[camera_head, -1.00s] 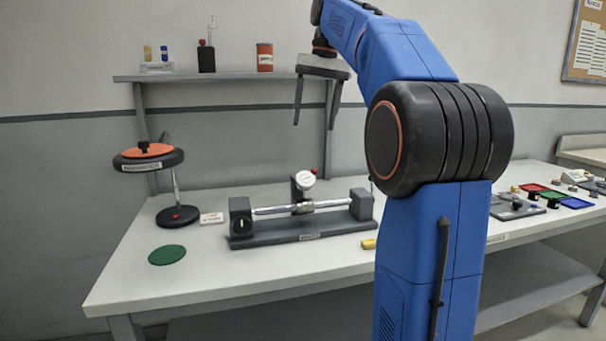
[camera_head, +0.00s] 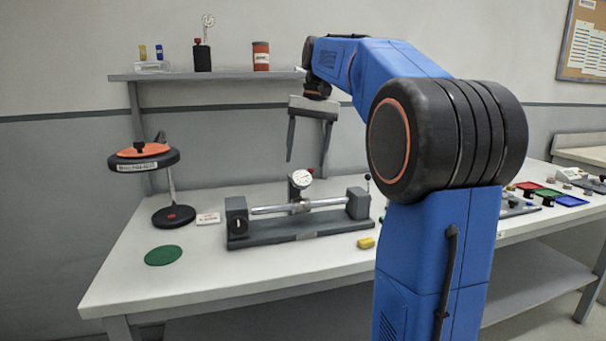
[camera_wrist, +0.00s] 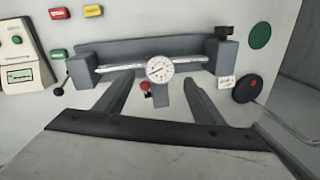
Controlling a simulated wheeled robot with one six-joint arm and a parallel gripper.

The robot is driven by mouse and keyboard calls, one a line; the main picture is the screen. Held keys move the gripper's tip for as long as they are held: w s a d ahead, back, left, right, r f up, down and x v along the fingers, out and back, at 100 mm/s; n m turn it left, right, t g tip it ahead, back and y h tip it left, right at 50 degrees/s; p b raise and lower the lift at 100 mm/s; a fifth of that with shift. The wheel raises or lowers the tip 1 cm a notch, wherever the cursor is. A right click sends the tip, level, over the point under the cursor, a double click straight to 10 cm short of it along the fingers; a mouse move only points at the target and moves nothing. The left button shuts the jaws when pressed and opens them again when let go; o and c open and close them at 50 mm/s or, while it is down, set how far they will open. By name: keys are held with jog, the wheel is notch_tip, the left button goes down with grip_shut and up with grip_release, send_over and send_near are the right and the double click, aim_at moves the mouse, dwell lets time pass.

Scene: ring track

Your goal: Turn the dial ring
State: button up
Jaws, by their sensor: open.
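The dial gauge (camera_head: 301,178) has a round white face with a rim ring and a red knob. It stands at the middle of a dark fixture (camera_head: 270,236) that holds a silver rod (camera_head: 325,203). In the wrist view the dial face (camera_wrist: 160,69) is upright and faces the camera, its red knob (camera_wrist: 145,87) just below. My gripper (camera_head: 308,155) points downward, its fingers open and empty, and appears above the gauge in the head view. In the wrist view my fingers (camera_wrist: 158,84) lie either side of the gauge's lower part, seemingly apart from it.
A yellow block (camera_head: 366,243) lies by the fixture's front right. A green disc (camera_head: 163,255) and a lamp-like stand (camera_head: 174,216) are at left. A wall shelf (camera_head: 225,76) is behind my gripper.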

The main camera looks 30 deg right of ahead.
aim_at(302, 177)
jog(key=shift+w+a+f, duration=0.1)
jog(key=shift+a+f, duration=0.1)
jog(key=shift+f, duration=1.25)
jog(key=shift+w+a+f, duration=0.1)
jog(key=shift+a+f, duration=0.1)
jog(key=shift+f, duration=1.25)
jog(key=c, duration=1.1)
